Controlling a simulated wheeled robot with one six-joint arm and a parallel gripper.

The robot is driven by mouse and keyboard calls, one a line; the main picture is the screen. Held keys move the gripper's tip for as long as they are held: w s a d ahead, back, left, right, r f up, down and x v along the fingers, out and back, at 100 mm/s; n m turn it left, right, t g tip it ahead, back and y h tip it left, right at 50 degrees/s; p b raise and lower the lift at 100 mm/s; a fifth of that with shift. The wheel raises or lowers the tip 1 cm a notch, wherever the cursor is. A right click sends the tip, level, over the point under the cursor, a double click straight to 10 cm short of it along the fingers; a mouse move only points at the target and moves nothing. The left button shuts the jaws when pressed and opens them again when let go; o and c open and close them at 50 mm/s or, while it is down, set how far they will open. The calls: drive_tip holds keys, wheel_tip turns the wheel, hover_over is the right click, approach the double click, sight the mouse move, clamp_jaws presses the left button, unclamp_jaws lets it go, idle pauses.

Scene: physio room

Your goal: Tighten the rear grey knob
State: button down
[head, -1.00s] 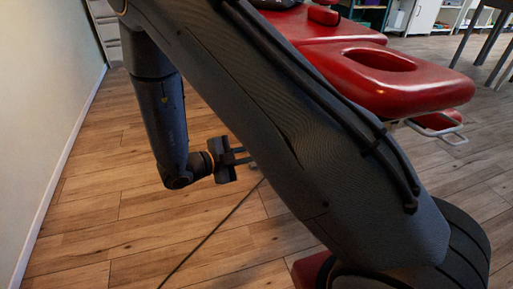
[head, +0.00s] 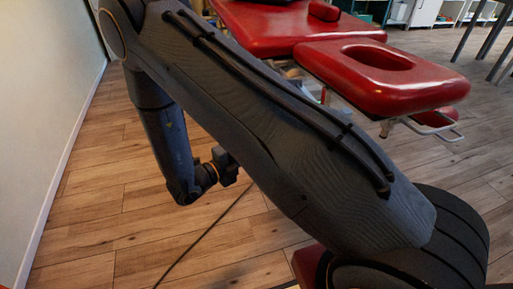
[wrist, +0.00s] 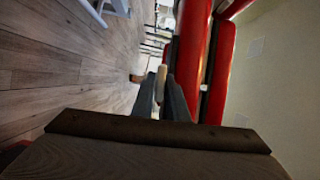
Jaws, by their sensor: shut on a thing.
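In the wrist view, my gripper (wrist: 162,98) has its two dark fingers close together on either side of a small pale grey piece, which looks like the rear grey knob (wrist: 161,80). The fingers hide part of it. In the head view my gripper's body (head: 224,166) is low beside the treatment table (head: 355,87), partly behind my own arm. The fingertips and the knob are hidden there.
The red table's padded sections also fill the middle of the wrist view (wrist: 190,45). A white metal bar (head: 440,132) sticks out under its near end. A dark cable (head: 205,236) runs along the wooden floor. A pale wall stands at the left.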

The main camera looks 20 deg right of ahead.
idle(0.4)
drive_tip(key=c, duration=1.8)
unclamp_jaws()
drive_tip(key=shift+o, duration=0.2)
drive_tip(key=shift+a, duration=0.15)
drive_tip(key=p+v, duration=0.1)
drive_tip(key=v, duration=0.6)
drive_tip(key=shift+s+a, duration=0.25)
